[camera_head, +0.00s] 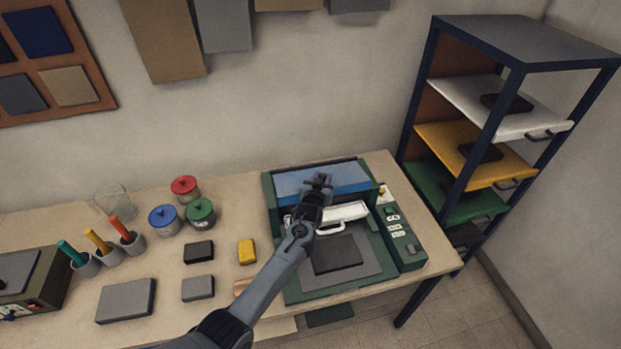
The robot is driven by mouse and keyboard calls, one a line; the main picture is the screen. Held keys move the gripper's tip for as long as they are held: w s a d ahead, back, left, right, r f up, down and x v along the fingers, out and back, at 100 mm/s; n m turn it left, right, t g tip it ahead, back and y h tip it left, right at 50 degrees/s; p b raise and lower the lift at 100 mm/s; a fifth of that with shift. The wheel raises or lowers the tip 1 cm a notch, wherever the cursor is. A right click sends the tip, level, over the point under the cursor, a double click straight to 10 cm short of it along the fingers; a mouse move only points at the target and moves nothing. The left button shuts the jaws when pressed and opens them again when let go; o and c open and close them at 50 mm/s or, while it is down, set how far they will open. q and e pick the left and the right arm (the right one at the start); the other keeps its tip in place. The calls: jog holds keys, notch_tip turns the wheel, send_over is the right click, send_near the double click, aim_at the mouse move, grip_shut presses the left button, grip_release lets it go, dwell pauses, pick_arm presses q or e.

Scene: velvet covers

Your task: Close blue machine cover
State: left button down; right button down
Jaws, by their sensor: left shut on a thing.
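The green machine (300,292) stands at the right part of the table. Its blue cover (347,177) is raised at the back of the machine, and its open front shows a dark grey block (338,254) on a grey plate. My left gripper (319,182) reaches up over the machine and is shut at the lower edge of the blue cover. The gripper hides the exact grip point. A white part with a handle (343,214) is just below the cover, beside my gripper. My right gripper is not in view.
A control panel (402,238) runs along the machine's right side. Lidded pots, such as a green one (200,212), a yellow block (247,251) and grey blocks (125,300) lie to the left. A shelf rack (505,45) with coloured trays stands at the right.

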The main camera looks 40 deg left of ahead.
pick_arm(q)
jog(key=shift+s+d+f+b, duration=0.1)
jog(key=shift+f+b, duration=0.1)
jog(key=shift+f, duration=0.4)
jog(key=shift+s+d+f+b, duration=0.1)
jog(key=shift+f+b, duration=0.1)
jog(key=shift+f, duration=0.35)
jog(key=shift+s+d+f+b, duration=0.1)
jog(key=shift+f+b, duration=0.25)
jog(key=shift+f, duration=0.5)
jog(key=c, duration=0.8)
grip_release()
jog(key=shift+c, duration=0.2)
jog(key=shift+o, duration=0.2)
jog(key=shift+r, duration=0.2)
jog(key=shift+r, duration=0.1)
